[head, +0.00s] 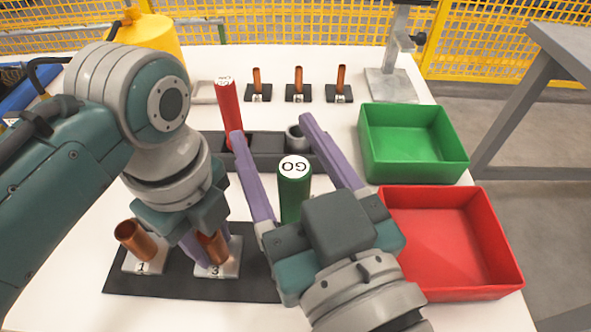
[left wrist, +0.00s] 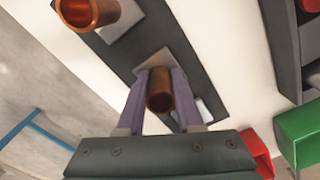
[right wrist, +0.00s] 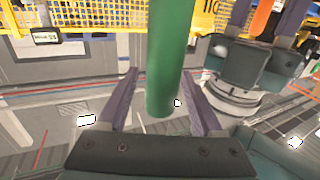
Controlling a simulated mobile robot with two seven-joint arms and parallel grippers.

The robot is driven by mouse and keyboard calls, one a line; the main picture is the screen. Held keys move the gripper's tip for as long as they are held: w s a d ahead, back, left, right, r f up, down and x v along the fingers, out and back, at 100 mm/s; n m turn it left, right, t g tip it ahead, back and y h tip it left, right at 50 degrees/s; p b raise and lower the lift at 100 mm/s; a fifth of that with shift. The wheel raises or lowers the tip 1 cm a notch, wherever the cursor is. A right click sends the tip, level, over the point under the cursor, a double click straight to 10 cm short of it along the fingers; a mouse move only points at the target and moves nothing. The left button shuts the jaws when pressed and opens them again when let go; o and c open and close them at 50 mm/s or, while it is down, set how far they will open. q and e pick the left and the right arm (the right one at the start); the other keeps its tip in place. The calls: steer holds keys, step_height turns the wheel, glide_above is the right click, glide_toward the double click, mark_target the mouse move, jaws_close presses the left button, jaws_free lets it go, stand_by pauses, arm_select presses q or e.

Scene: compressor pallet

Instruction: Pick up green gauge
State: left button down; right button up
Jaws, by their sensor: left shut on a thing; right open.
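The green gauge (head: 289,203) is a green cylinder with a white "GO" cap, upright or nearly so, its lower part hidden by my right gripper. My right gripper (head: 271,129) is open, with a purple finger on each side of the gauge. In the right wrist view the green gauge (right wrist: 168,65) shows between the spread fingers, with gaps on both sides. My left gripper (head: 205,250) is shut on a copper tube (head: 212,246) at the block marked 3. The left wrist view shows this copper tube (left wrist: 160,92) between its fingers.
A red gauge (head: 229,110) stands at the dark rack (head: 264,143). Another copper tube (head: 136,240) leans on block 1. Several copper pieces stand on small bases at the back. A green bin (head: 449,165) and a red bin (head: 497,265) stand on the right.

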jaws_close()
stand_by(0.5)
stand_by(0.9)
